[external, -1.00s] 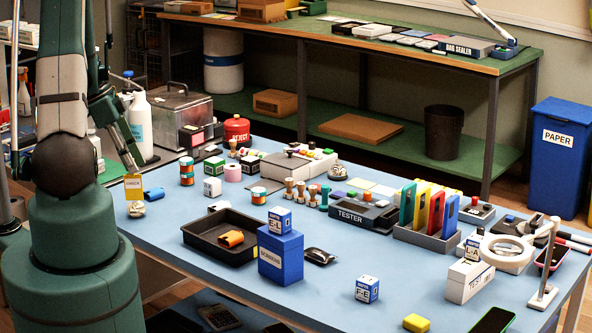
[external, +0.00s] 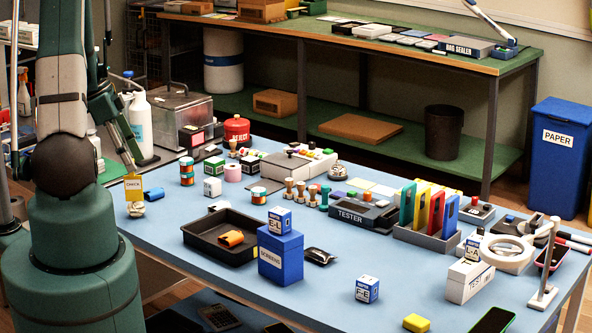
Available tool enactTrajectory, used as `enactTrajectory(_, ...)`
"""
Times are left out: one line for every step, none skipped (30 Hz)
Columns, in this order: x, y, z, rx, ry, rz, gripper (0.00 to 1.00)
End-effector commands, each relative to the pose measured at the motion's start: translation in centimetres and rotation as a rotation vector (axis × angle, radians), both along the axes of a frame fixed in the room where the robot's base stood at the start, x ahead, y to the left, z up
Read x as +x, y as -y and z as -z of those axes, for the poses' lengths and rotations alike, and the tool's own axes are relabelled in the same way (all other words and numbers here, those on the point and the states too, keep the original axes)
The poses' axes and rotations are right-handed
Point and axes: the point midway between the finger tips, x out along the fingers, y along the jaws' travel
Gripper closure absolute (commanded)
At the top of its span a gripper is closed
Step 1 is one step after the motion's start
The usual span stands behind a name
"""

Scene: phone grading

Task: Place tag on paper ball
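A yellow tag (external: 133,188) marked CHECK is upright near the left edge of the blue table. The crumpled pale paper ball (external: 136,209) lies on the table directly below it. The tag's lower edge is at the top of the ball; I cannot tell if they touch. My gripper (external: 132,170) is at the tag's upper edge and appears shut on it. Its fingers are small and dark here, partly hidden by my arm.
A small blue item (external: 153,194) lies just right of the tag. A black tray (external: 205,249) with an orange item stands to the right, beside a blue SCREENS box (external: 280,258).

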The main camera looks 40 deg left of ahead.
Motion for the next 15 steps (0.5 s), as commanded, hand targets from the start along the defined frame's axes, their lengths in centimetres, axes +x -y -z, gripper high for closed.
enactTrajectory(-0.2,-0.1,-0.4,0.0,0.0,-0.001,0.67)
enactTrajectory(-0.3,-0.2,-0.7,0.0,0.0,-0.001,0.67)
enactTrajectory(-0.3,-0.3,-1.1,0.0,0.0,-0.001,0.67)
enactTrajectory(-0.4,-0.4,-1.3,0.0,0.0,-0.001,0.67)
enactTrajectory(-0.5,-0.5,-1.6,0.0,0.0,-0.001,0.67)
enactTrajectory(-0.6,-0.6,-2.1,-0.001,-0.001,-0.002,0.67)
enactTrajectory(-0.7,-0.7,-2.4,-0.001,-0.001,-0.002,0.67)
enactTrajectory(-0.8,-0.8,-2.8,-0.001,-0.001,-0.002,0.67)
enactTrajectory(-1.0,-1.0,-3.2,-0.001,-0.001,-0.002,0.67)
enactTrajectory(-1.1,-1.1,-3.5,-0.001,-0.001,-0.002,0.67)
enactTrajectory(-1.2,-1.2,-3.9,0.0,0.0,-0.001,0.67)
enactTrajectory(-1.3,-1.3,-4.3,0.0,0.0,-0.001,0.67)
enactTrajectory(-1.4,-1.4,-4.7,0.0,0.0,-0.001,0.67)
enactTrajectory(-1.5,-1.5,-5.0,0.0,0.0,-0.001,0.67)
enactTrajectory(-1.6,-1.7,-5.5,0.0,0.0,-0.001,0.67)
